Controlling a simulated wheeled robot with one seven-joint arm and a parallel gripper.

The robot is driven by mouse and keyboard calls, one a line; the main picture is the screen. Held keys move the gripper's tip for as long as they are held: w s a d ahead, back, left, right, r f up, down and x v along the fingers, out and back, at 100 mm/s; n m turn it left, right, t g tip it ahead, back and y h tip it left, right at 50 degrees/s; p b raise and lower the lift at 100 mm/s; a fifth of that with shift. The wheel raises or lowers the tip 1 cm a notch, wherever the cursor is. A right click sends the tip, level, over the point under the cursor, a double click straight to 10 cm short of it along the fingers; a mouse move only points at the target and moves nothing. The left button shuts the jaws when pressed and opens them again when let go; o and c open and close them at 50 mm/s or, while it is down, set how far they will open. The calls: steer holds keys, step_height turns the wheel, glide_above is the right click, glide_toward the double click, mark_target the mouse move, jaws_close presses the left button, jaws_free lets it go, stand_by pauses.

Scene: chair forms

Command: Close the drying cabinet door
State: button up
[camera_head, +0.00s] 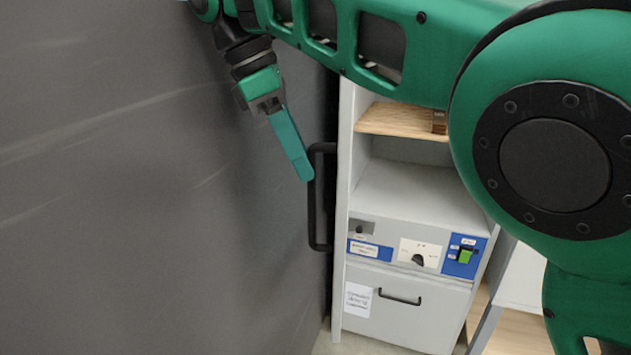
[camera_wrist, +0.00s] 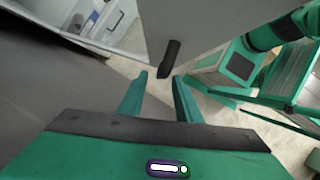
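A large dark grey panel (camera_head: 130,200), apparently the cabinet door, fills the left of the head view. A black bar handle (camera_head: 313,205) stands near its right edge. My gripper (camera_head: 303,172) is beside the upper part of this handle. In the wrist view, my gripper's two green fingers (camera_wrist: 160,76) are apart with a gap between them. The dark handle (camera_wrist: 169,57) shows just beyond the fingertips, in line with the gap, against a grey panel (camera_wrist: 195,20). I cannot tell whether a finger touches it. The door's hinge side is not in view.
A light grey unit (camera_head: 410,195) with a wooden shelf, a control panel (camera_head: 415,250) and a lower front with a black handle stands right of the panel. My green arm covers the upper right. Pale floor (camera_wrist: 215,100) shows beyond the fingers in the wrist view.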

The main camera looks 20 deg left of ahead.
steer(key=shift+x, duration=2.7)
jaws_close()
